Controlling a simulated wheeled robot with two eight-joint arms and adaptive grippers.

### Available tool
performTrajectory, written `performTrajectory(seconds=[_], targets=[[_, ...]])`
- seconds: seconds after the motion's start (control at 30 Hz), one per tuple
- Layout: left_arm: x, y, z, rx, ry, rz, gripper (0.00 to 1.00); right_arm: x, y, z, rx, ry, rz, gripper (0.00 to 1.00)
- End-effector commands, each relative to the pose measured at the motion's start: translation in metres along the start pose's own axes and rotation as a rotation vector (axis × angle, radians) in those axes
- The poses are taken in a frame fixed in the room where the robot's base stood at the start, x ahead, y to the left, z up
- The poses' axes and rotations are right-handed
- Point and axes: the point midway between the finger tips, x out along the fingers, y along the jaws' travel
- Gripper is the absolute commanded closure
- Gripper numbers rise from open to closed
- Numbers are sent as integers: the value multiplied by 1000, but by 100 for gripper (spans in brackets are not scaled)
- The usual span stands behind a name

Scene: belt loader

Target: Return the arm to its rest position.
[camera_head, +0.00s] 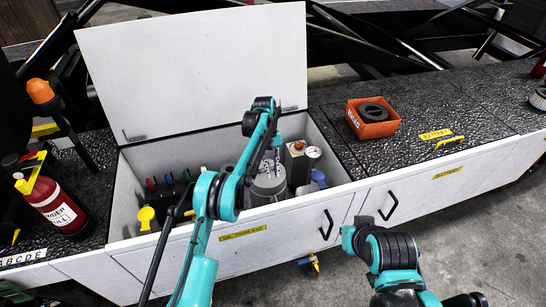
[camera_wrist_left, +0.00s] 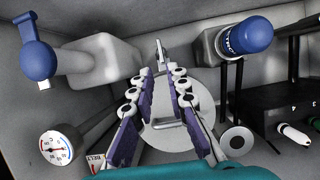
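My left arm reaches from the bottom of the head view into the open white compartment (camera_head: 130,213). My left gripper (camera_head: 274,152) points down into it, above a grey round-topped container (camera_head: 268,188). In the left wrist view the two purple fingers of the gripper (camera_wrist_left: 161,72) are apart, with a gap between them and nothing visibly held. The grey container (camera_wrist_left: 165,138) shows between and below the fingers; I cannot tell whether they touch it. My right arm shows at the lower right of the head view, but its gripper does not show.
The raised white lid (camera_head: 195,75) stands behind the compartment. Inside are a dial gauge (camera_wrist_left: 60,145), a blue-capped item (camera_wrist_left: 248,38) and coloured handles (camera_head: 165,181). An orange bin (camera_head: 372,128) sits on the dark deck at right. A red extinguisher (camera_head: 58,205) stands at left.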

Motion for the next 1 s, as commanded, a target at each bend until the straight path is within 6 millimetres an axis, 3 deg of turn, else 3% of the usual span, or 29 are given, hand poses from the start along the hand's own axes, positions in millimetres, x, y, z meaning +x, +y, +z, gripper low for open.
performTrajectory(seconds=[0.27, 0.47, 0.7, 0.83, 1.0], targets=[[-10, -3, 4, 4, 14, 6, 84, 0, 0, 0, 0, 0, 0, 100], [-64, -22, 27, 33, 113, 42, 84, 0, 0, 0, 0, 0, 0, 100], [-127, -64, 80, 86, 286, 85, 84, 0, 0, 0, 0, 0, 0, 100], [-148, -91, 115, 115, 381, 100, 84, 0, 0, 0, 0, 0, 0, 100], [-159, -129, 164, 154, 508, 108, 84, 0, 0, 0, 0, 0, 0, 100]])
